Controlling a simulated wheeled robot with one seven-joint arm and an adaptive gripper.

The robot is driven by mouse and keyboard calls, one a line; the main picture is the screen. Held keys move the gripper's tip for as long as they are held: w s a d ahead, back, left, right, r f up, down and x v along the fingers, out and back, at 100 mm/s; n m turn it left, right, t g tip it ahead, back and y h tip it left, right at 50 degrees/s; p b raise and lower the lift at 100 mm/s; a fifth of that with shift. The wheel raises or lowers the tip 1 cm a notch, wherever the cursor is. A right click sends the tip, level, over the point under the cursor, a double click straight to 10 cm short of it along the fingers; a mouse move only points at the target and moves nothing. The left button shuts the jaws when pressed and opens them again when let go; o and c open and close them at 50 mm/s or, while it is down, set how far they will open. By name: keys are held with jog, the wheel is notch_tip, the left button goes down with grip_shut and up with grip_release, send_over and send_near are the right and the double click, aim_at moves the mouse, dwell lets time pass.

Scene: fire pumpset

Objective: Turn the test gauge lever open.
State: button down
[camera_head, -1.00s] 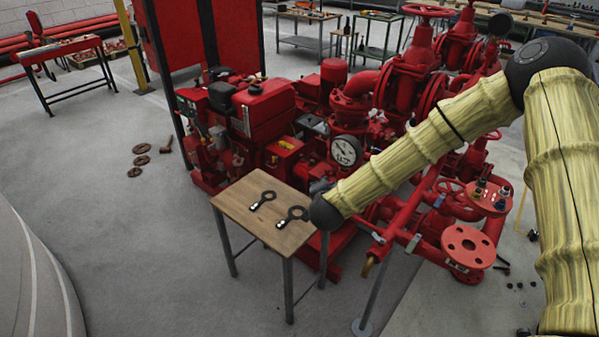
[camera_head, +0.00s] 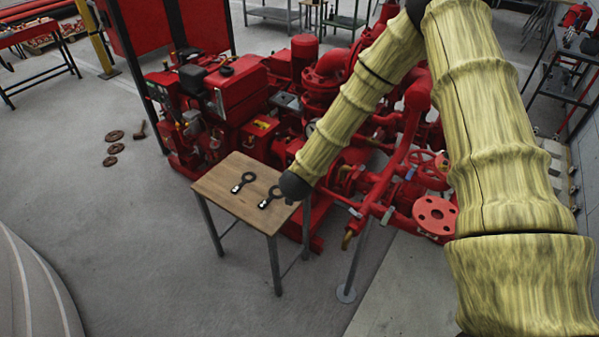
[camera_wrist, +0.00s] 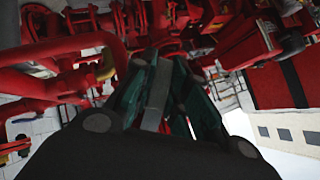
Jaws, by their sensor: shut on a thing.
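My gripper (camera_wrist: 165,88) shows in the wrist view as dark green fingers closed around a narrow grey bar (camera_wrist: 157,95), which appears to be the test gauge lever. The bar's far end and its pivot are hard to make out. In the head view my gripper is hidden behind my arm's dark end joint, just past the wooden table's right edge. The round gauge is hidden behind my arm there.
A small wooden table (camera_head: 218,185) holds two black ring-ended tools (camera_head: 243,182). The red pumpset (camera_head: 240,95) with pipes and a flange (camera_head: 436,215) crowds around my arm. Brown discs (camera_head: 113,148) lie on the floor at left. Open floor lies left of the table.

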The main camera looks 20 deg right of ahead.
jog(key=c, duration=1.4)
grip_release()
jog(key=v, duration=0.8)
jog(key=shift+w+a, duration=0.1)
jog(key=shift+a, duration=0.05)
jog(key=shift+c, duration=0.3)
